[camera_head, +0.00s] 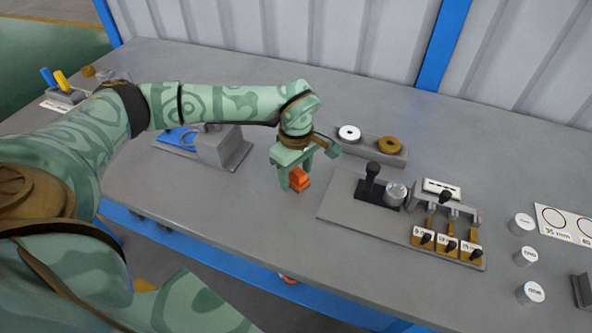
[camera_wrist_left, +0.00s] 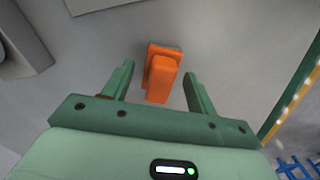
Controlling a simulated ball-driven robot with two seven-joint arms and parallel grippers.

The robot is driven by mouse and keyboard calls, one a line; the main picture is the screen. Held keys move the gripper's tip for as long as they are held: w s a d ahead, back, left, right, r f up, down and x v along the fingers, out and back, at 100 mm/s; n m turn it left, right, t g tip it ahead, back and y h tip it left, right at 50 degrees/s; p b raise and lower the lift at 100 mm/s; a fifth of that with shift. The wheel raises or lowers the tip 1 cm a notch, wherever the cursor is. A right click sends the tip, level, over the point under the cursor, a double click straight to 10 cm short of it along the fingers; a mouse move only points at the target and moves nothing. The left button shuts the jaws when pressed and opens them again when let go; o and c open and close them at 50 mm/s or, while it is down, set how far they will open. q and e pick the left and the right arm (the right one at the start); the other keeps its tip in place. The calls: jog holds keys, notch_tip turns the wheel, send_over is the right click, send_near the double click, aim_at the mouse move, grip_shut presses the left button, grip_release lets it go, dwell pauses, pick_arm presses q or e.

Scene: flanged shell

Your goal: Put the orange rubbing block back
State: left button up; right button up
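The orange rubbing block (camera_head: 299,179) stands on the grey bench near its front edge, in the middle of the head view. In the left wrist view the orange rubbing block (camera_wrist_left: 162,76) has a wider base and a narrower raised grip. My left gripper (camera_head: 306,170) is over it. In the left wrist view the two fingers of my left gripper (camera_wrist_left: 158,80) are spread, one on each side of the block, with a gap on both sides. My right gripper is not in view.
A grey fixture board (camera_head: 340,212) with levers and tagged slots lies right of the block. A holder with a white ring (camera_head: 349,133) and a brown ring (camera_head: 389,145) stands behind. A grey block fixture (camera_head: 222,147) is at left. White cylinders (camera_head: 530,293) stand at right.

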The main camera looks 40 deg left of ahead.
aim_at(296, 170)
pick_arm(q)
jog(key=shift+r, duration=0.1)
notch_tip(296, 170, up, 12)
jog(key=p, duration=0.3)
